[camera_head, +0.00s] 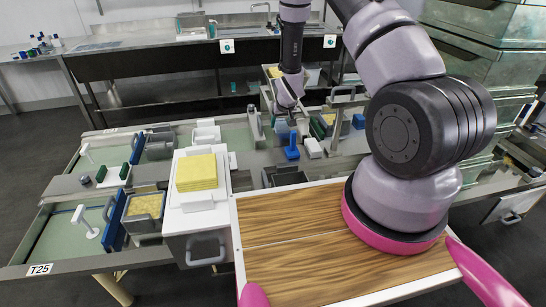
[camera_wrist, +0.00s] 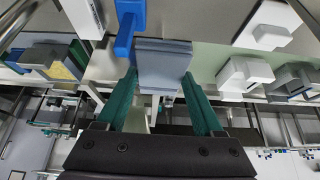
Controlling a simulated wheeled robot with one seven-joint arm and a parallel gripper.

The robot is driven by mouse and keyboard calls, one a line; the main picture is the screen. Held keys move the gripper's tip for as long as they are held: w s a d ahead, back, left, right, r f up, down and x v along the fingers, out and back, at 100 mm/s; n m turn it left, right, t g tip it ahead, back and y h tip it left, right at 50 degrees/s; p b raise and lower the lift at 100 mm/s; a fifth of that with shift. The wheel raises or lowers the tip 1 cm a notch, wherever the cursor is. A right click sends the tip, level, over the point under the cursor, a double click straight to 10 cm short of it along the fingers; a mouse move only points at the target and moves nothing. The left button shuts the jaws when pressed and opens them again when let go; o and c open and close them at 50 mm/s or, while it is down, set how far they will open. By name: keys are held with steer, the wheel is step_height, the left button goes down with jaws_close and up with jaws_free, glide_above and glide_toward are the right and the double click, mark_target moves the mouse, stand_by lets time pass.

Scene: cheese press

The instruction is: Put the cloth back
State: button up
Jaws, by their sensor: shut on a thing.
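A folded grey-blue cloth (camera_wrist: 163,62) sits between the teal fingers of my gripper (camera_wrist: 160,82) in the wrist view. The fingers press on its two sides, so my gripper is shut on it. In the head view, my gripper (camera_head: 290,106) hangs over the far middle of the workbench. The cloth there is small and mostly hidden by the arm, and I cannot tell whether its underside touches the surface.
A blue-handled tool (camera_head: 291,148) stands close by; it also shows beside the cloth in the wrist view (camera_wrist: 126,28). A white block (camera_head: 313,148) is next to it. A yellow stack (camera_head: 196,172) sits on a white box (camera_head: 190,222). The wooden board (camera_head: 290,265) is clear in front.

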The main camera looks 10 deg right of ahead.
step_height(320, 180, down, 6)
steer(key=w+a, duration=0.3)
glide_above(271, 155)
steer(key=s, duration=0.2)
step_height(271, 155, down, 6)
steer(key=shift+s+r, duration=0.1)
steer(key=shift+r, duration=0.1)
steer(key=shift+a+f, duration=0.1)
steer(key=shift+f, duration=2.5)
steer(key=shift+f, duration=0.1)
steer(key=o, duration=1.4)
